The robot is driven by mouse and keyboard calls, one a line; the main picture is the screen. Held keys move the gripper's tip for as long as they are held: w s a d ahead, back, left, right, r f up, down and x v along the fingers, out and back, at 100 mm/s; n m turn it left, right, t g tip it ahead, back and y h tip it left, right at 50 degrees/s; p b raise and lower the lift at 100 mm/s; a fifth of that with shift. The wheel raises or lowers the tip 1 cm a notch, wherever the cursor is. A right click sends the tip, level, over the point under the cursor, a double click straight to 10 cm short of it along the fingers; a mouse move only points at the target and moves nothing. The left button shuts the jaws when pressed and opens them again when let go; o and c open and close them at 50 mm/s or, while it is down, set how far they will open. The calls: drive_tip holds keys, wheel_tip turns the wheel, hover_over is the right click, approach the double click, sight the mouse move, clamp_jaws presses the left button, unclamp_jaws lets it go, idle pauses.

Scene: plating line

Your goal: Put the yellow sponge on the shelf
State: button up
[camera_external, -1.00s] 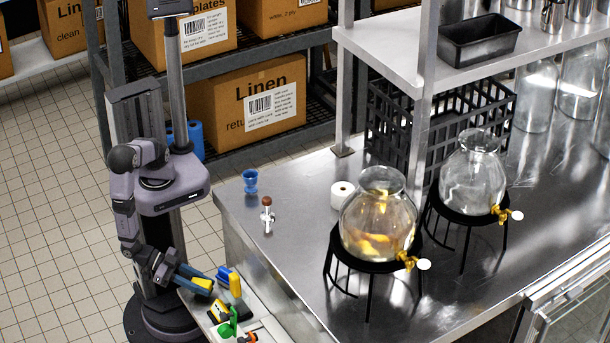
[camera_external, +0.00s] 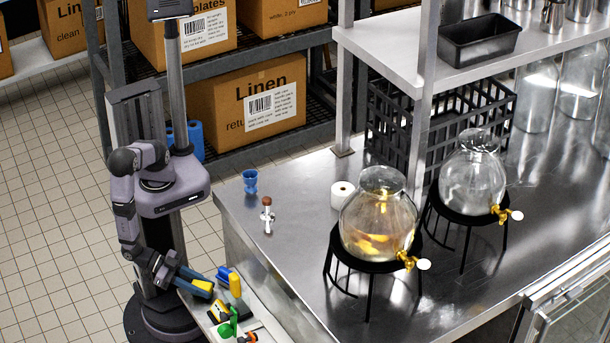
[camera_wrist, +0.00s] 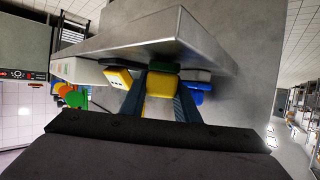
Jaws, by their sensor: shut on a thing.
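The yellow sponge (camera_external: 203,286) is between the fingers of my gripper (camera_external: 201,287), at the left edge of the small side surface in the external view. In the wrist view the sponge (camera_wrist: 161,86) shows a yellow body with a dark green layer, held between the two blue-grey fingers (camera_wrist: 158,92). My gripper is shut on it. I cannot tell whether the sponge touches the surface below. The pale shelf (camera_external: 385,42) stands above the steel table at the upper right, well away from my gripper.
The side surface (camera_external: 268,318) holds a blue item (camera_external: 226,273), a yellow item (camera_external: 235,286) and a green item (camera_external: 232,320) close to my gripper. Two glass dispensers on black stands and a black crate (camera_external: 385,120) occupy the steel table. A black tray (camera_external: 478,40) sits on the shelf.

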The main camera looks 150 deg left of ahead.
drive_tip(key=shift+f, duration=0.25)
drive_tip(key=o, duration=1.2)
